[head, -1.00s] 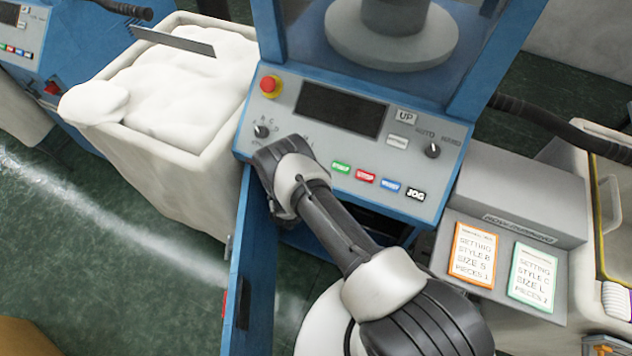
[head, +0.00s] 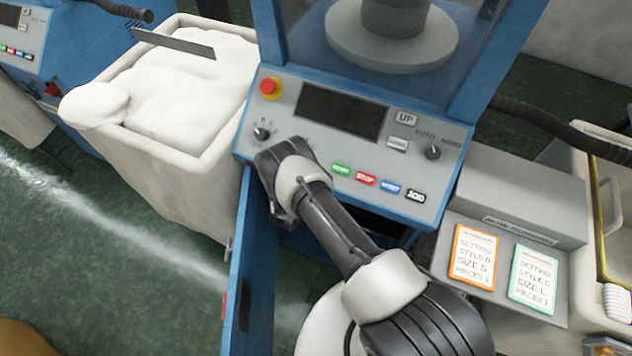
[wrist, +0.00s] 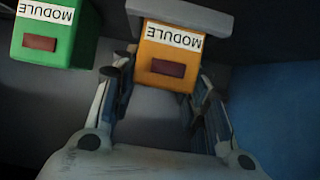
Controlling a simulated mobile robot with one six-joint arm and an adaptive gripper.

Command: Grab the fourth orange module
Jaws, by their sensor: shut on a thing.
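An orange module (wrist: 170,52) with a white label reading MODULE and a dark red patch shows in the wrist view at top centre. My gripper (wrist: 165,90) has one finger on each side of it and is shut on its near end. I cannot tell from these views which in order this orange module is. In the head view my arm reaches down in front of the blue machine's panel, and the fingers and module are hidden there.
A green module (wrist: 55,32) stands left of the orange one. A blue surface (wrist: 280,110) is on the right. In the head view, the control panel (head: 345,150) is beside my wrist, an open blue door (head: 252,265) below it, and a white bin (head: 165,170) left.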

